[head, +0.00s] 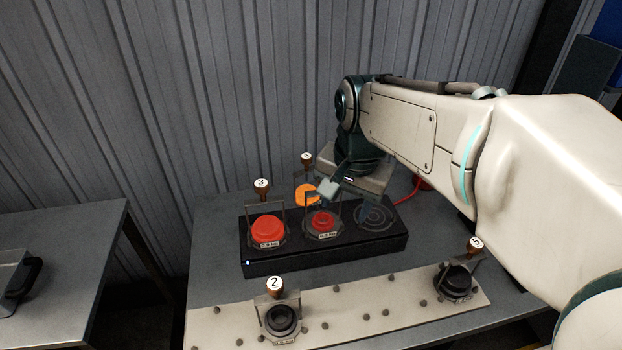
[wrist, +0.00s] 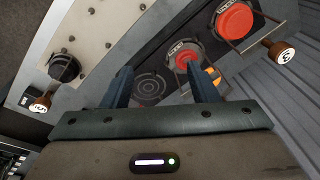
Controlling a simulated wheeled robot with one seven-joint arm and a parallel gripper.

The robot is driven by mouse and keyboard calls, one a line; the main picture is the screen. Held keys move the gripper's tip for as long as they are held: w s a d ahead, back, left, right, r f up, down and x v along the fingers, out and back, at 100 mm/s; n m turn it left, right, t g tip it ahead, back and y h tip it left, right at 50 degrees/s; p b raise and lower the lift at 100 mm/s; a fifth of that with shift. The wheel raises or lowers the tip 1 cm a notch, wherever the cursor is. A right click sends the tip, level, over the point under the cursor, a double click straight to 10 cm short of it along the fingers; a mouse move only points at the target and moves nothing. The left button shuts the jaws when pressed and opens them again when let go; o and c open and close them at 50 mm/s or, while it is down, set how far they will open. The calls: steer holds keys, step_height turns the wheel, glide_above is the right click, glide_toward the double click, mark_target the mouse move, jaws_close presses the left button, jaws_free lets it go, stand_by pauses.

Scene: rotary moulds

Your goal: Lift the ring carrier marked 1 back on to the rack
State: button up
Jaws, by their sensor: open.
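No label reading 1 is legible in either view. A pale strip (head: 345,306) with dark round spots lies in front of the base and bears two dark carriers.
A larger red carrier marked 3 (head: 267,230) sits left on the base. The right place, with concentric rings (head: 376,217), is empty. An orange carrier (head: 306,194) stands behind. Carrier 2 (head: 281,319) and another dark carrier (head: 456,281) stand on the strip. A corrugated wall (head: 230,90) rises behind.

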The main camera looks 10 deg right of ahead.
steer(key=w+r+m+g+p, duration=0.1)
steer(key=w+r+m, duration=0.2)
steer(key=w+m, duration=0.4)
steer(key=w+r+m+g+p, duration=0.1)
steer(key=w+r+m, duration=0.2)
steer(key=w+m, duration=0.3)
steer(key=f, duration=0.8)
steer(key=shift+w+f, duration=0.15)
steer(key=shift+w, duration=0.1)
steer(key=shift+a+f+p, duration=0.1)
steer(key=shift+f+p, duration=0.6)
steer(key=shift+f, duration=1.95)
steer(key=shift+w, duration=0.1)
jaws_close()
